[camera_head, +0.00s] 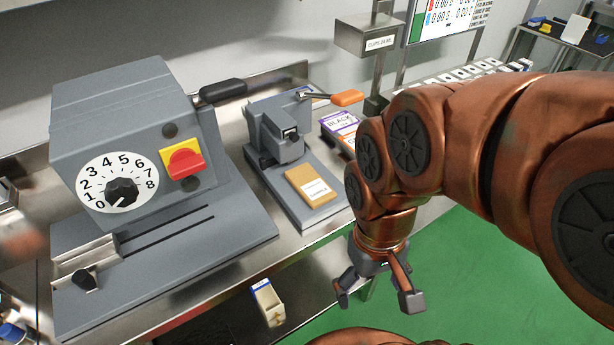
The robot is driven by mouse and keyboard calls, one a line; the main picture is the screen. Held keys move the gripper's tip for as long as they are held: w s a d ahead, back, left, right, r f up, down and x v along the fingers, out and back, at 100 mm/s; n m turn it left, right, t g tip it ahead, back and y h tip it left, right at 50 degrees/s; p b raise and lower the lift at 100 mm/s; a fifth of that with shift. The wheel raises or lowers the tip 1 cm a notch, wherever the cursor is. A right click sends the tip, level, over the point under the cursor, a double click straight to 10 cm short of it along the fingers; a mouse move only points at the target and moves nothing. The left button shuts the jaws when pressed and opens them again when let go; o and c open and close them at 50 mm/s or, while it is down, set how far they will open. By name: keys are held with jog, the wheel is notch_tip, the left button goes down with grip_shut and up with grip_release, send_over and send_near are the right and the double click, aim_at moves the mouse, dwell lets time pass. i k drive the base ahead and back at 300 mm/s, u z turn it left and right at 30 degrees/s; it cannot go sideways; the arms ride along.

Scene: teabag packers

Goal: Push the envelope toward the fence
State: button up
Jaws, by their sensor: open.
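A tan envelope (302,193) with a white label lies flat on the grey base plate of a small lever machine (277,132), in front of its head. I cannot clearly tell which part is the fence; a grey upright block stands behind the envelope. My gripper (376,298) hangs below and to the right of the envelope, near the table's front edge. Its two fingers are spread apart and nothing is between them. It is apart from the envelope.
A large grey machine (120,140) with a dial and red switch fills the left. An orange-tipped lever (347,97) sticks out rightward. Labelled boxes (340,124) stand behind my arm. A small open box (268,303) sits at the front. Green floor (480,270) lies at right.

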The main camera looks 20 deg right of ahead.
aim_at(312, 187)
jog(key=z, duration=0.85)
jog(key=k, duration=1.15)
jog(key=u, duration=1.45)
jog(key=i, duration=0.5)
jog(key=z, duration=0.05)
